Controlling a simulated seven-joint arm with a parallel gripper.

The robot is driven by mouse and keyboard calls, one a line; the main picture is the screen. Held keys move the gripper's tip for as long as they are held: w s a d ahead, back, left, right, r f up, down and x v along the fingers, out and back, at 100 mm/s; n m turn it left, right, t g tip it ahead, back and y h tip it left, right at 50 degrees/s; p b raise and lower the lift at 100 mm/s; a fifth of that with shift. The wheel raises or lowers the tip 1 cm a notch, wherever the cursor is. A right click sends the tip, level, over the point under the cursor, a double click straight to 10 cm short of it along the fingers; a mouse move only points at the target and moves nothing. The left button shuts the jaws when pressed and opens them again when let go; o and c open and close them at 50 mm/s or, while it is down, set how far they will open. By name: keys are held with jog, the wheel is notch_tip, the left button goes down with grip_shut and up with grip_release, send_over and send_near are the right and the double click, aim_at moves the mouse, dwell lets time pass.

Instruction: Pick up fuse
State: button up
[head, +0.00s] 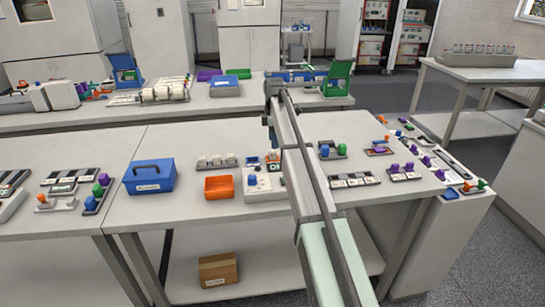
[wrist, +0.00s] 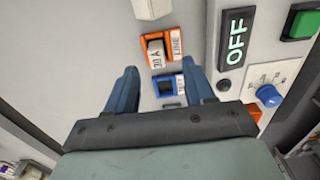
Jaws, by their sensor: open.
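A small pale cylindrical fuse marked "30 A" (wrist: 156,53) sits in an orange holder (wrist: 171,57) labelled "LINE" in the wrist view. A blue holder (wrist: 164,88) lies just below it; I cannot tell whether it holds anything. My gripper (wrist: 159,66) is open, with its two blue fingers apart to the left and right of the holders. Nothing is between the fingers in their grip. In the head view my arm covers part of this area and the fingertips cannot be made out.
Right of the holders is a panel with an "OFF" display (wrist: 236,40), a green button (wrist: 303,22) and a blue knob (wrist: 268,96). In the head view, a blue toolbox (head: 150,178) and an orange bin (head: 219,187) stand to the left on the table.

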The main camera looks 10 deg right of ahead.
aim_at(272, 151)
jog(key=shift+w+a+f, duration=0.1)
jog(key=shift+w+f, duration=0.05)
jog(key=shift+f, duration=1.15)
jog(key=shift+w+a+f, duration=0.1)
jog(key=shift+f, duration=1.2)
grip_shut()
